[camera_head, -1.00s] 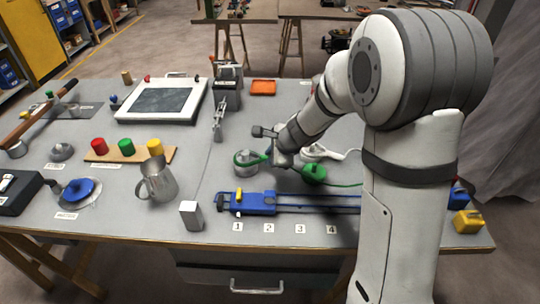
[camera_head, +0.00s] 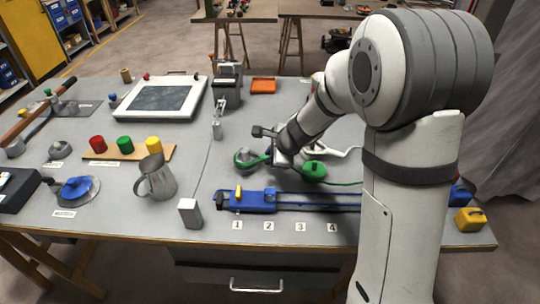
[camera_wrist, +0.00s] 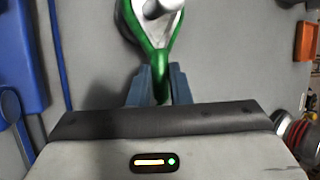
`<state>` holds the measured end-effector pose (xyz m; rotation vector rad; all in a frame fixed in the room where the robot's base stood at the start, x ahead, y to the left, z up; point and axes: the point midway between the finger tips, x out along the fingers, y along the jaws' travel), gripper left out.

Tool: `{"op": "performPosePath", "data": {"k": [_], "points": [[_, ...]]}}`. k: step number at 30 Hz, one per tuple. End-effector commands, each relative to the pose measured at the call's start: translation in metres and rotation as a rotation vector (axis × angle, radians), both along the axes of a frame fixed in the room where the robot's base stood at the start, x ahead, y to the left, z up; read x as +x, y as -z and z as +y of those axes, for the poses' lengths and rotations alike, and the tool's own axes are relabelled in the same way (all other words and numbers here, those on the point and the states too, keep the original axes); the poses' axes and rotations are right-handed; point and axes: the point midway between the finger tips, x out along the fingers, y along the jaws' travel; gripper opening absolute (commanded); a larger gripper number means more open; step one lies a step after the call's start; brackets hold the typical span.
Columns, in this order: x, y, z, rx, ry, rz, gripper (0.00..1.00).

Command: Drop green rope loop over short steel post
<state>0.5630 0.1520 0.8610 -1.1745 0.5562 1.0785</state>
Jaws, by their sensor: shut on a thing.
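The green rope loop (camera_wrist: 157,59) hangs from my gripper (camera_wrist: 159,86), whose blue-grey fingers are shut on its near end. In the wrist view, the open part of the loop lies around or above the top of a short steel post (camera_wrist: 160,8); the frame's edge cuts both off. In the head view, the green loop (camera_head: 248,165) shows around the post's area on the table, and my gripper (camera_head: 275,156) is just right of it, partly hidden by the wrist. I cannot tell how far down the post the loop sits.
A blue rail with a slider (camera_head: 262,201) lies in front of the loop. A green rounded thing (camera_head: 314,170) with a green line stands to the right. An orange tray (camera_head: 263,86) lies behind.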

Motion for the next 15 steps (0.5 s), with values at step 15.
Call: {"op": "performPosePath", "data": {"k": [15], "points": [[0.0, -0.0004, 0.0002, 0.0, 0.0, 0.0, 0.35]]}}
